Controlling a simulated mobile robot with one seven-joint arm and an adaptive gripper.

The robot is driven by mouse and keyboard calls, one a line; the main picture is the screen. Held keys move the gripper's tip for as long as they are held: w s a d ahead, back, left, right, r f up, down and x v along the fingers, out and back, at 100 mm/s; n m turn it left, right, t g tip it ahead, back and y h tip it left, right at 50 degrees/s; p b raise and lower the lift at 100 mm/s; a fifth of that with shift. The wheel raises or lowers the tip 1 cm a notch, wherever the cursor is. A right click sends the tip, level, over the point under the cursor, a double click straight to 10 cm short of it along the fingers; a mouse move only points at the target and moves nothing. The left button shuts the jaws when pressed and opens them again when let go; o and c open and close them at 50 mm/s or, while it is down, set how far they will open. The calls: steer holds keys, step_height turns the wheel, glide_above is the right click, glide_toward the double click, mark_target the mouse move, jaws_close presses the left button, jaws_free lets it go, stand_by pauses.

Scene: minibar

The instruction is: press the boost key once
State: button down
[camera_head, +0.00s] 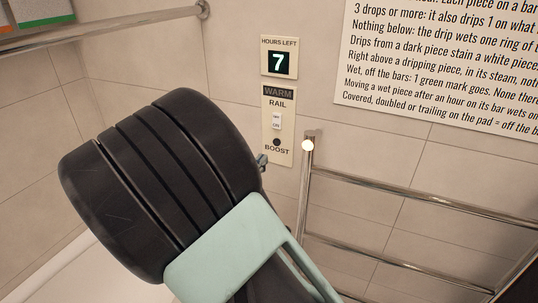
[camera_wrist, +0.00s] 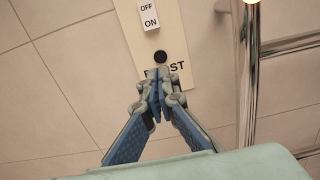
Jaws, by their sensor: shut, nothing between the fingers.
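The boost key is a small dark round button (camera_head: 277,142) low on the cream control panel (camera_head: 285,155), above the printed word BOOST. It also shows in the wrist view as a dark round button (camera_wrist: 160,57). My gripper (camera_wrist: 157,84) is shut and empty, its fingertips just below the button in the wrist picture and over part of the word BOOST. I cannot tell whether the fingertips touch the panel. In the head view only a gripper tip (camera_head: 262,160) shows at the panel's left edge; my dark wrist hides the rest.
An on/off rocker switch (camera_head: 277,121) sits right above the button, under a WARM RAIL label. A display (camera_head: 279,63) reads 7 hours left. A chrome towel rail (camera_head: 400,190) with a lit end stands close on the right. A text sign (camera_head: 440,70) hangs upper right.

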steer(key=v, duration=0.5)
stand_by(0.5)
